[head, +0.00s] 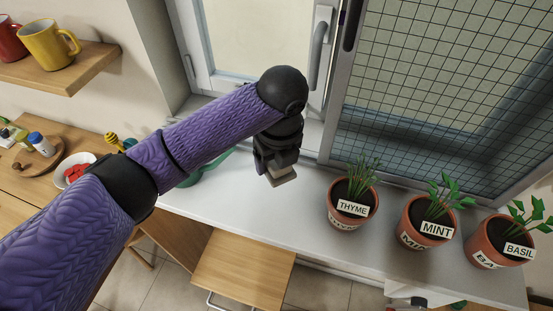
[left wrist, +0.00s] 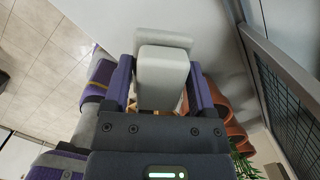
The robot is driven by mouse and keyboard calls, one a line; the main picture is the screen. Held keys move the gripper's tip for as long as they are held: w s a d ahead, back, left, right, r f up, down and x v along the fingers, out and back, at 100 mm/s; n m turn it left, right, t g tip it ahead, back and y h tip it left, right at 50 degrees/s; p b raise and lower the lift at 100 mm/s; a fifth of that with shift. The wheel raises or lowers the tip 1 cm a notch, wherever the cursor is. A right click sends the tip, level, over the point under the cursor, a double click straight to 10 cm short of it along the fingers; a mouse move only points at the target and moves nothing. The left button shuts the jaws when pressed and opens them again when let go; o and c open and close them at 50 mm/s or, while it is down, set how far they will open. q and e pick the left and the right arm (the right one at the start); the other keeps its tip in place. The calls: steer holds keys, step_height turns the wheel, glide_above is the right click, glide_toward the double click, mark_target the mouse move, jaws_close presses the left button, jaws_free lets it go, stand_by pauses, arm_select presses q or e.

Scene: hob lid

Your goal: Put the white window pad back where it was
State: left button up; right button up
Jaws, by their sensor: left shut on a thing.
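The white window pad (head: 283,177) is a small pale block between the fingertips of my left gripper (head: 276,166). The left wrist view shows the pad (left wrist: 163,78) larger, with a wider plate at its far end, between the two purple fingers. My left gripper is shut on it and points down at the white window sill (head: 232,205), near the window frame. I cannot tell from these views whether the pad touches the sill. My right gripper is not in view.
Thyme (head: 350,203), mint (head: 424,226) and basil (head: 502,243) pots stand right of the gripper along the sill. A gridded window screen (head: 440,90) is behind them. A window handle (head: 320,47) is above the gripper. A wooden stool (head: 243,268) stands below the sill.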

arm_select(q)
steer(key=b, duration=0.2)
glide_above(275, 197)
steer(key=f, duration=0.5)
steer(key=shift+s+f, duration=0.25)
steer(key=shift+f, duration=0.15)
step_height(275, 197, down, 4)
steer(key=shift+r, duration=0.15)
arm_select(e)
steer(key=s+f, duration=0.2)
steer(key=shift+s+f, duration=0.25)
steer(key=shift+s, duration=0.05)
arm_select(q)
steer(key=o, duration=1.1)
steer(key=shift+w, duration=0.1)
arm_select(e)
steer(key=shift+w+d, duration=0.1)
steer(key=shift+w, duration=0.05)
